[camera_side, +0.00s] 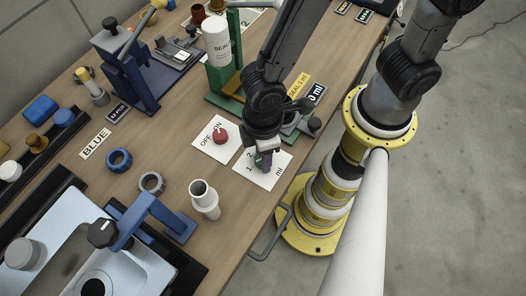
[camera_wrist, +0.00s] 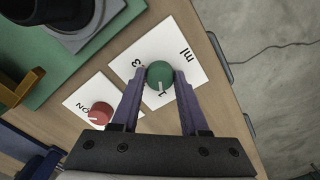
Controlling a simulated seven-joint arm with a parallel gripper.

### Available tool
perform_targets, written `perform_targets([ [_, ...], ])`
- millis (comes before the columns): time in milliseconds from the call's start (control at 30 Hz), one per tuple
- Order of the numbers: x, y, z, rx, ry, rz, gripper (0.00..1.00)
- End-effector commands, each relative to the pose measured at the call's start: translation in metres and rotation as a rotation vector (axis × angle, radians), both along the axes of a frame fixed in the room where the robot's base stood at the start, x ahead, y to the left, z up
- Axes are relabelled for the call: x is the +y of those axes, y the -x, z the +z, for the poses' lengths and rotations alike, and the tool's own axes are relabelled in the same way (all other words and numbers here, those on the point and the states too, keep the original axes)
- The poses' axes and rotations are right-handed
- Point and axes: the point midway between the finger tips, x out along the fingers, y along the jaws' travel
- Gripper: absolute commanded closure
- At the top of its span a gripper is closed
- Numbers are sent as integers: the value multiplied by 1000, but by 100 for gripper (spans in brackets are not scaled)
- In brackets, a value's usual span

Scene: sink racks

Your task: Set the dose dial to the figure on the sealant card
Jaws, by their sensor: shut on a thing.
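The dose dial is a round green knob (camera_wrist: 160,73) with a white pointer line, on a white plate (camera_wrist: 193,70) marked "ml" with figures around it. In the wrist view its pointer is towards the "1"; a "3" shows at the upper left. My gripper (camera_wrist: 161,76) is shut on the knob, one purple finger on each side. In the side view my gripper (camera_side: 263,160) is over the plate (camera_side: 272,178) and mostly hides the knob. A yellow card (camera_side: 298,85) behind my wrist seems to read "SEAL" with an ml figure, too small to be sure. It is partly covered.
A red OFF/ON knob (camera_side: 220,135) on its own white plate is close beside the dial. A white sealant cylinder (camera_side: 217,42) is on a green stand. A black "0 ml" card (camera_side: 316,93) is by the yellow one. A white cup-like piece (camera_side: 204,198) stands towards the front.

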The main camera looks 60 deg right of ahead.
Motion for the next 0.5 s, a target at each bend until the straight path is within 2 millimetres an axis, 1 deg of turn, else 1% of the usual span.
perform_targets([
  [133, 1, -1, 1, -2, -2, 3, 100],
  [167, 1, -1, 1, -2, -2, 3, 51],
  [200, 1, -1, 1, -2, -2, 3, 43],
  [300, 1, 0, 1, -2, -2, 2, 26],
  [500, 0, 0, 0, -1, -1, 1, 26],
])
